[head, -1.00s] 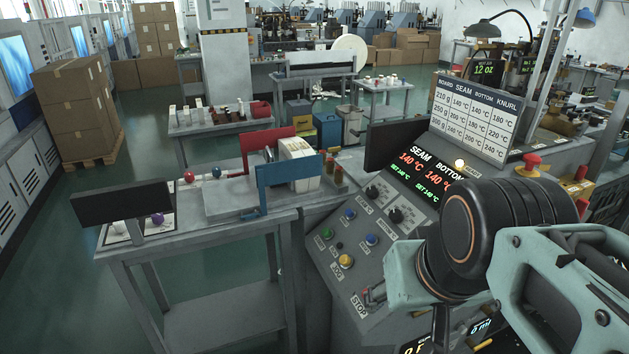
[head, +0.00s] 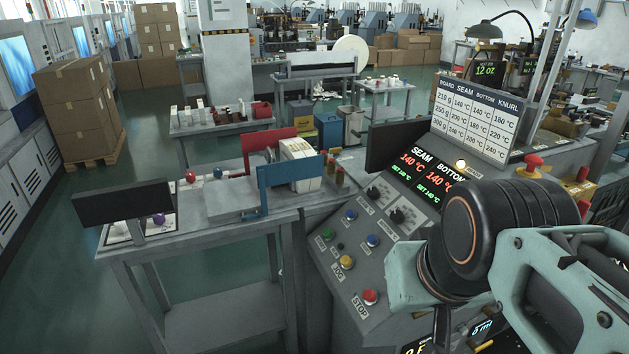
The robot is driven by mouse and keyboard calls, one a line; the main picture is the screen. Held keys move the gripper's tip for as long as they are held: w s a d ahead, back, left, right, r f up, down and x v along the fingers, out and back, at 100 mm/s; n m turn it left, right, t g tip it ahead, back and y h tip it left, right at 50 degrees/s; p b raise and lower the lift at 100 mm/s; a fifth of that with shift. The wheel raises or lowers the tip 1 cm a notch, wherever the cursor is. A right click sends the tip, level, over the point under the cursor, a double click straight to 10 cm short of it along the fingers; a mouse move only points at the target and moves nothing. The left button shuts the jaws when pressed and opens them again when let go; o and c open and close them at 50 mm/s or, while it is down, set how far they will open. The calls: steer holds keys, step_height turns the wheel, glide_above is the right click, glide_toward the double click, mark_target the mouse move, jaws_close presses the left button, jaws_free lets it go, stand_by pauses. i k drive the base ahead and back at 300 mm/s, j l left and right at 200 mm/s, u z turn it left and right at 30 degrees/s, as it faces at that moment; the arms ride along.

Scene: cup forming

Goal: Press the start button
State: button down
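The sloped control panel (head: 385,215) stands right of the middle, with several round buttons. My teal and black arm fills the lower right and covers the panel's right side. My gripper's fingers are hidden behind it or out of frame. Nothing covers the left-hand buttons.
A red mushroom knob (head: 533,163) and a glowing lamp (head: 460,165) are on the panel's upper part. A dark monitor (head: 395,145) stands at its left. A grey workbench (head: 190,252) with red and blue brackets is left of the panel.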

mark_target(328, 233)
steer(key=i+j, duration=0.15)
steer(key=j, duration=0.25)
steer(key=i+j, duration=0.15)
steer(key=j, duration=0.2)
steer(key=i+j, duration=0.15)
steer(key=j, duration=0.25)
steer(key=i+j, duration=0.15)
steer(key=j, duration=0.25)
steer(key=i+j, duration=0.15)
steer(key=j, duration=0.2)
steer(key=i+j+z, duration=0.1)
steer(key=j, duration=0.3)
steer(key=l+z, duration=0.1)
steer(key=l, duration=0.15)
steer(key=j+u, duration=0.1)
